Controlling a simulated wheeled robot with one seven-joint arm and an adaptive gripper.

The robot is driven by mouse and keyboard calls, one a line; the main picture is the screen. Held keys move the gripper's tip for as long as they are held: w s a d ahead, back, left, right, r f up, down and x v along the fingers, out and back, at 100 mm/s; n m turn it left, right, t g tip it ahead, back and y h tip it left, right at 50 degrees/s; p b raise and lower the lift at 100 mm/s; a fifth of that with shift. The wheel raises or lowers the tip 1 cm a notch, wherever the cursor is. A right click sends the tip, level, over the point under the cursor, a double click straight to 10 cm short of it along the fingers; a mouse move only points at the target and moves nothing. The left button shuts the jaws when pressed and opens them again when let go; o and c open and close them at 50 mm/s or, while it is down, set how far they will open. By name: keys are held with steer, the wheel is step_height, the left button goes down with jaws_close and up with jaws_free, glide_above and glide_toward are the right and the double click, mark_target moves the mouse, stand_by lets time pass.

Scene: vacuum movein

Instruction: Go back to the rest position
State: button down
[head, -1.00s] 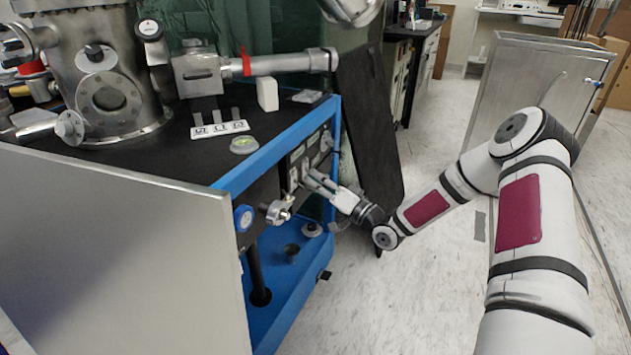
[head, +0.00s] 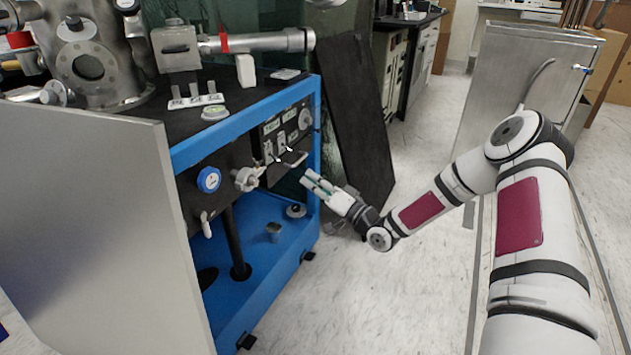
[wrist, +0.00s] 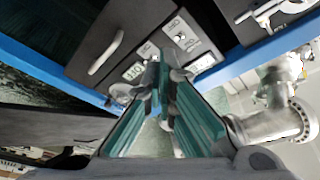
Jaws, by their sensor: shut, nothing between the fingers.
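My gripper (head: 308,182) is at the end of my arm, in front of the control panel (head: 287,130) of the blue-framed vacuum rig. Its fingers point toward the panel, with a visible gap between them and the panel in the head view. The wrist view shows my gripper's green-padded fingers (wrist: 158,98) close together with nothing held. The panel (wrist: 180,40) with its labels and switches shows beyond the fingertips there.
The rig's blue frame (head: 240,121) and grey side panel (head: 85,210) stand on the left. A dark leaning board (head: 357,130) is behind my gripper. A metal cabinet (head: 520,90) stands at the back right. The floor (head: 390,290) between rig and arm is clear.

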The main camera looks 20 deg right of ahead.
steer(key=s+d+r+n+g+h, duration=0.1)
steer(key=s+d+r+g+h, duration=0.1)
steer(key=s+r+g+h, duration=0.45)
steer(key=s+d+r+n+g+h, duration=0.1)
steer(key=s+d+r+g+h, duration=0.15)
steer(key=s, duration=0.65)
steer(key=s+d+r+n+g+h, duration=0.1)
steer(key=s+d+r+g+h, duration=0.15)
steer(key=s+r+h, duration=0.4)
steer(key=s+a+r+g+y, duration=0.1)
steer(key=s+a+g+y, duration=0.2)
steer(key=s, duration=1.2)
steer(key=s+a+r+g+y, duration=0.15)
steer(key=s+a, duration=0.25)
steer(key=s, duration=1.1)
step_height(320, 180, up, 39)
steer(key=t+p, duration=0.3)
steer(key=p, duration=3.5)
steer(key=shift+s, duration=0.35)
